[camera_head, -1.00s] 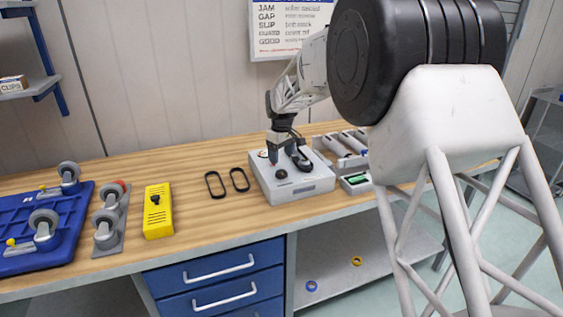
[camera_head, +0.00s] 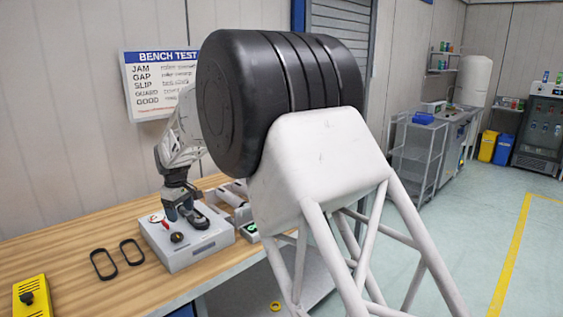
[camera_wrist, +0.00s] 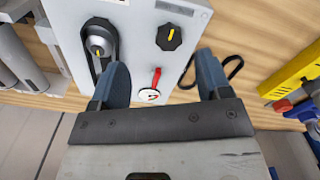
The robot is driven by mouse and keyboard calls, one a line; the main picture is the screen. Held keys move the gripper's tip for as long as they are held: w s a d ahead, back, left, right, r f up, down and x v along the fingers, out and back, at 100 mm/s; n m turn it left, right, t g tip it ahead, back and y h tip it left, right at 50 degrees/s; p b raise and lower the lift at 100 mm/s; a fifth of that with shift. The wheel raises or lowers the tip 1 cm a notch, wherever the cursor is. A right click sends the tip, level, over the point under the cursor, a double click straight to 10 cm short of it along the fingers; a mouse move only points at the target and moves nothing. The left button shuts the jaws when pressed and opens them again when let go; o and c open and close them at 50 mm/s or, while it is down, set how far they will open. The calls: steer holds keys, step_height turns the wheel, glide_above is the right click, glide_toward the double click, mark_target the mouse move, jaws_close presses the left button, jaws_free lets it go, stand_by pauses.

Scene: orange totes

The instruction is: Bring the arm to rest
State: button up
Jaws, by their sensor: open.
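My gripper (camera_head: 180,211) is at the grey bench box (camera_head: 190,256), over its top. In the wrist view my gripper (camera_wrist: 163,68) has its two blue-grey fingers wide apart, with nothing held between them. The box top (camera_wrist: 135,42) carries a round black knob (camera_wrist: 169,37) with a yellow mark, a red lever (camera_wrist: 156,78) on a white disc, and a silver roller (camera_wrist: 97,42) with a black belt around it. The lever shows between the fingers. The left finger is close to the roller; I cannot tell whether it touches.
Two black belts (camera_head: 103,264) (camera_head: 132,252) lie on the wooden bench left of the box. A yellow box (camera_head: 33,297) stands further left. Grey rollers (camera_wrist: 18,62) lie beside the bench box. A bench test sign (camera_head: 160,82) hangs behind. Open floor (camera_head: 470,230) lies to the right.

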steer(key=s+d+r+m, duration=0.2)
steer(key=s+d+r, duration=0.25)
steer(key=d, duration=0.65)
steer(key=s+d+r+m+t, duration=0.15)
steer(key=s+d+r, duration=0.35)
steer(key=d, duration=0.6)
steer(key=s+d+r+m, duration=0.3)
steer(key=s+d, duration=0.3)
steer(key=d, duration=0.5)
steer(key=s+d+f+m, duration=0.1)
steer(key=s+d+m, duration=0.1)
steer(key=s+d, duration=0.4)
steer(key=s+d+f+m, duration=0.2)
steer(key=s+d, duration=0.5)
steer(key=s, duration=0.7)
steer(key=s+d+f+m+t, duration=0.1)
steer(key=s+d+f+m, duration=0.1)
steer(key=s+d, duration=0.5)
steer(key=s+m, duration=0.1)
steer(key=s, duration=0.3)
steer(key=shift+d+f, duration=0.15)
steer(key=shift+f, duration=0.1)
